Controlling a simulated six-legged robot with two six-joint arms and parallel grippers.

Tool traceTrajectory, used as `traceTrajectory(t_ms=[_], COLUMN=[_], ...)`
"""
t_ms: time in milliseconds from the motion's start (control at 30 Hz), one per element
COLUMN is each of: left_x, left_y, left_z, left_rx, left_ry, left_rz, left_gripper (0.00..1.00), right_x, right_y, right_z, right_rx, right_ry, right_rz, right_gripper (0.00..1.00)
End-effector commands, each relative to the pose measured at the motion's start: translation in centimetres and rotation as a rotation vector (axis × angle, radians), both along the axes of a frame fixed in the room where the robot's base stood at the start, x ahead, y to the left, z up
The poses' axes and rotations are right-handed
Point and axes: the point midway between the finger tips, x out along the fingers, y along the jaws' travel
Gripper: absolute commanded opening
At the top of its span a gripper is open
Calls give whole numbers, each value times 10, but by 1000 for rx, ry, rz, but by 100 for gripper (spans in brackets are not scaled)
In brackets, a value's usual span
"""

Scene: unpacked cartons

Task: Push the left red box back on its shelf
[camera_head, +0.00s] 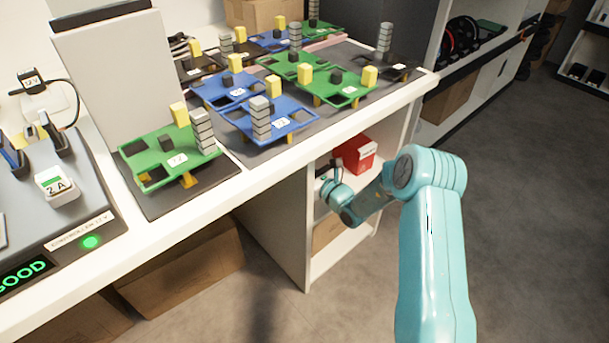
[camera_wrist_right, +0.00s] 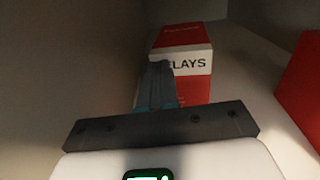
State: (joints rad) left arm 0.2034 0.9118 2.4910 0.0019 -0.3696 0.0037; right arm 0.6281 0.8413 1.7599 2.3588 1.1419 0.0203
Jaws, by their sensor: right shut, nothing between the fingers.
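In the right wrist view a red and white box (camera_wrist_right: 192,62) with lettering ending in "LAYS" stands on the shelf, straight ahead of my right gripper (camera_wrist_right: 160,72). The gripper is shut and empty. Its fingertips overlap the left part of the box's front; I cannot tell whether they touch it. A second red box (camera_wrist_right: 304,92) is at the right edge of that view, nearer the camera. In the head view one red box (camera_head: 356,153) shows under the worktop, just right of my right gripper (camera_head: 326,176). The other box is hidden there. My left gripper is out of view.
The worktop (camera_head: 232,180) overhangs the shelf and carries green and blue trays. The shelf unit's side panel (camera_head: 275,225) stands left of the gripper. A cardboard carton (camera_head: 326,232) sits on the lower shelf. The floor at right is clear.

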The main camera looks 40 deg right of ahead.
Motion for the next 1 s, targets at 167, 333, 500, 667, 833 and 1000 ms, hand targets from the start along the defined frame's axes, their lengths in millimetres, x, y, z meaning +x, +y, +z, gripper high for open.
traceTrajectory(t_ms=[167, 333, 500, 667, 833, 1000], left_x=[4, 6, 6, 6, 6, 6], left_y=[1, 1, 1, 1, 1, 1], left_z=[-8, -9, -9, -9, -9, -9], left_rx=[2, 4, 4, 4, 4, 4], left_ry=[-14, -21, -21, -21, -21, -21], left_rz=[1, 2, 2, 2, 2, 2], left_gripper=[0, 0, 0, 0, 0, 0], right_x=[27, 38, 39, 39, 37, 30], right_y=[-1, -1, 0, 1, -1, -7], right_z=[-2, -1, 0, 0, 0, 0], right_rx=[-1, 2, 2, 2, 2, 1], right_ry=[-2, 0, 0, 0, 0, 1], right_rz=[-2, -2, -2, -2, -2, 2], right_gripper=[0, 0, 0, 0, 0, 0])
